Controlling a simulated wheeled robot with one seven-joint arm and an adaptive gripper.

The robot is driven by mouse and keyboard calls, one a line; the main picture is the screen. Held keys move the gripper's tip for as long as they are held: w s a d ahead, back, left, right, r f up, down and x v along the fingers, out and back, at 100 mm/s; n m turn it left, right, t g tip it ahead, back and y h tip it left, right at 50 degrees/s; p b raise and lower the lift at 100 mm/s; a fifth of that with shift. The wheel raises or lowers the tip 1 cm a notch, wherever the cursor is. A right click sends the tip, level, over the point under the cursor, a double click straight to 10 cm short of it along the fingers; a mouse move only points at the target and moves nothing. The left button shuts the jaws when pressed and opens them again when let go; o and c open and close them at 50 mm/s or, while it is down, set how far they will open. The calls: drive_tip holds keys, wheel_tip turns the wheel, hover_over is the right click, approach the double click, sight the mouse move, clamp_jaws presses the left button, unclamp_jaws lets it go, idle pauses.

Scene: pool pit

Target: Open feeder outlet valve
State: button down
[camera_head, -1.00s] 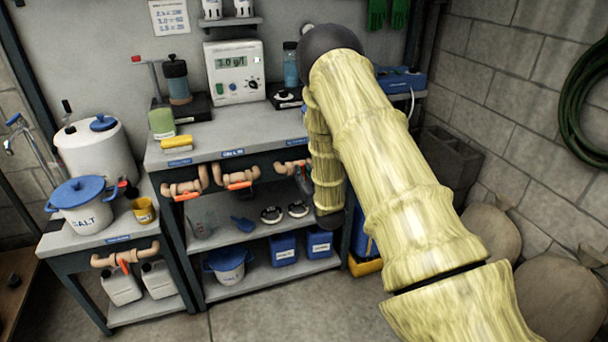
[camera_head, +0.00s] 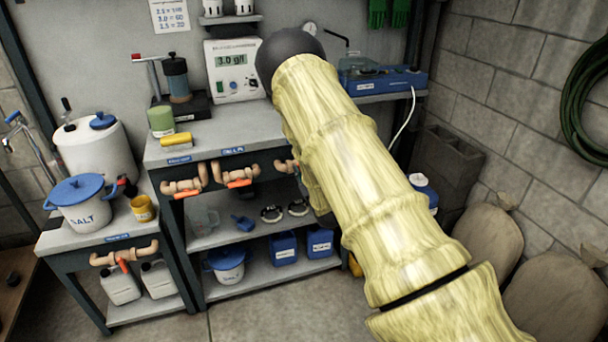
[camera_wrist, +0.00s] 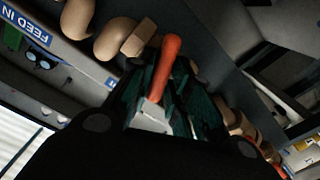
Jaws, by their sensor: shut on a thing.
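In the wrist view, an orange valve handle (camera_wrist: 168,60) stands between the fingers of my gripper (camera_wrist: 160,92), which is shut on it. Tan pipe pieces (camera_wrist: 115,38) run past the handle on a dark rail. A label "FEED IN" (camera_wrist: 28,27) shows at the upper left. In the head view, my arm hides the gripper and most of the right-hand valve (camera_head: 287,166). Two other valves with orange handles show under the bench front: the left one (camera_head: 186,194) and the middle one (camera_head: 240,183). I cannot tell which valve is the feeder outlet.
A lower bench at left holds a salt pot (camera_head: 82,203). Blue containers (camera_head: 284,248) stand on the lower shelf. Sacks (camera_head: 485,240) lie at right.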

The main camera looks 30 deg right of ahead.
drive_tip(key=shift+a+f+n+b, duration=0.15)
drive_tip(key=shift+n+b, duration=0.65)
drive_tip(key=shift+n, duration=1.35)
drive_tip(key=shift+f+n+b, duration=0.1)
drive_tip(key=shift+n+b, duration=0.75)
drive_tip(key=shift+n, duration=1.25)
drive_tip(key=shift+a+f+n+b, duration=0.15)
drive_tip(key=shift+n+b, duration=0.65)
drive_tip(key=shift+n, duration=1.35)
drive_tip(key=c, duration=1.4)
unclamp_jaws()
drive_tip(key=shift+c, duration=0.2)
drive_tip(key=v, duration=1.2)
drive_tip(key=shift+d, duration=0.1)
